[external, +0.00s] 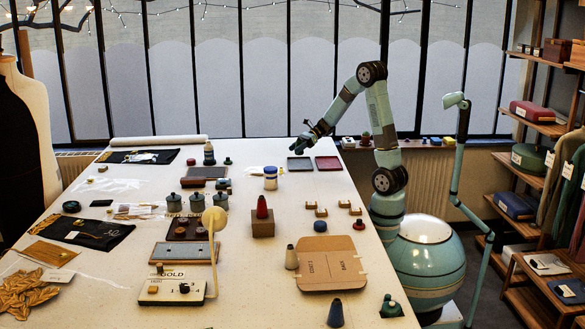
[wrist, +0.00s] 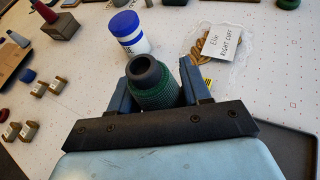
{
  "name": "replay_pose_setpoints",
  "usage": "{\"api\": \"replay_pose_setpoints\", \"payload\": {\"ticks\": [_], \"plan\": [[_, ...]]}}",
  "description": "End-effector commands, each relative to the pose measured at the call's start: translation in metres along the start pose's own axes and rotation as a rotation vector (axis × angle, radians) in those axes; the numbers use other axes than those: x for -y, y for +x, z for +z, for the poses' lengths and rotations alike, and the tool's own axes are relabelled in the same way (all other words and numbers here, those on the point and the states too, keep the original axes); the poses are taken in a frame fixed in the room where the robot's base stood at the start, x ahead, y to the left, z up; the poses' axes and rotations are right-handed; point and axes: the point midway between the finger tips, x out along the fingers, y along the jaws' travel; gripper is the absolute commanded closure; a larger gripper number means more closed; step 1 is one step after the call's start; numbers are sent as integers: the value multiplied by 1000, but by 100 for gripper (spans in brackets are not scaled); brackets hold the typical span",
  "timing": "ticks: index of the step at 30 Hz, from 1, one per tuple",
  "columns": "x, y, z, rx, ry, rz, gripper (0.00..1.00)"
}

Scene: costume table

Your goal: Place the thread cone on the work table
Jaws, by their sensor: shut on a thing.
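A green thread cone (wrist: 157,88) with a dark hollow top is between my gripper's fingers (wrist: 163,90) in the wrist view. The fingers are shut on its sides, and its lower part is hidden. In the external view my gripper (external: 305,140) is above the far right part of the work table (external: 245,292), over the area of two small trays. The held cone is too small and dark there to make out clearly. The white dotted tabletop also shows in the wrist view (wrist: 80,90).
A white jar with a blue lid (wrist: 129,36) and a bag with a card (wrist: 223,42) lie beyond the cone. A dark tray (external: 300,163) and a red tray (external: 328,163) sit near the far right edge. A red cone (external: 262,207) stands on a wooden block.

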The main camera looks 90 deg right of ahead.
Motion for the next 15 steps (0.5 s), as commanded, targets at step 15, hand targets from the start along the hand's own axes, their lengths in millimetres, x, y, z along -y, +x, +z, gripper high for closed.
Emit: {"api": "replay_pose_setpoints", "payload": {"ticks": [15], "plan": [[154, -164, -47, 57, 221, -502, 85]]}}
